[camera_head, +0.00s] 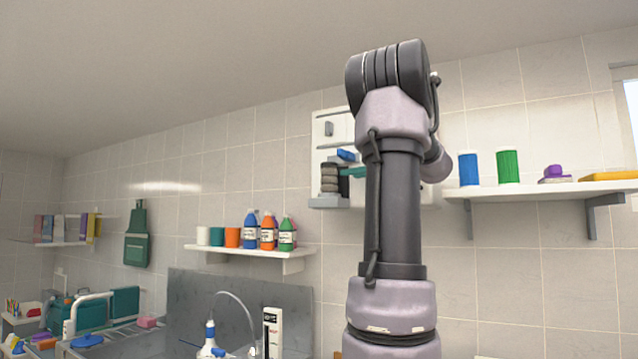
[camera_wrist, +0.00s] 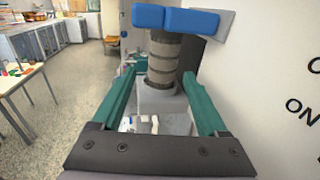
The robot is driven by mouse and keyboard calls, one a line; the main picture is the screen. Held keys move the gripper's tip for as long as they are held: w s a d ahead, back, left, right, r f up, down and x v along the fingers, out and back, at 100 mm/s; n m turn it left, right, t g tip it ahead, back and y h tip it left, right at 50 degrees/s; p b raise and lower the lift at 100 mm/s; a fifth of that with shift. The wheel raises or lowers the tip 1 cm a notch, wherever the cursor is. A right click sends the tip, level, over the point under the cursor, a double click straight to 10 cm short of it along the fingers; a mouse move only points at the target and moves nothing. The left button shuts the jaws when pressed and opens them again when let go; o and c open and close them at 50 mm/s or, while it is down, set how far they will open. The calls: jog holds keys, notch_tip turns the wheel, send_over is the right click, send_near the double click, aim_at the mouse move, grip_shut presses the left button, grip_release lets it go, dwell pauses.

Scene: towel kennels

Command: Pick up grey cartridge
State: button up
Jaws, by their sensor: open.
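The grey ribbed cartridge (camera_wrist: 164,58) stands upright in the wrist view, below a blue block (camera_wrist: 176,18) and on a grey ledge (camera_wrist: 170,108). In the head view the cartridge (camera_head: 329,178) shows at the left side of a white wall panel (camera_head: 330,133), left of my arm. My gripper (camera_wrist: 163,72) has two teal fingers, spread apart, with the cartridge between or just beyond their tips. Whether they touch it I cannot tell. In the head view a teal finger of my gripper (camera_head: 354,172) shows beside the cartridge; the rest is hidden behind my arm.
The white panel (camera_wrist: 280,100) rises close on the right in the wrist view. A shelf with bottles (camera_head: 250,252) is to the left, and another shelf (camera_head: 540,190) with blue and green cylinders is to the right. Open floor (camera_wrist: 70,100) shows on the left in the wrist view.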

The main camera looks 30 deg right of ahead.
aim_at(336, 174)
jog(key=x, duration=0.5)
jog(key=shift+w+d+r, duration=0.2)
jog(key=shift+d+r, duration=0.05)
jog(key=shift+r+x, duration=0.15)
jog(key=shift+x, duration=1.2)
jog(key=shift+r+x, duration=0.1)
jog(key=shift+x, duration=1.25)
jog(key=c, duration=1.1)
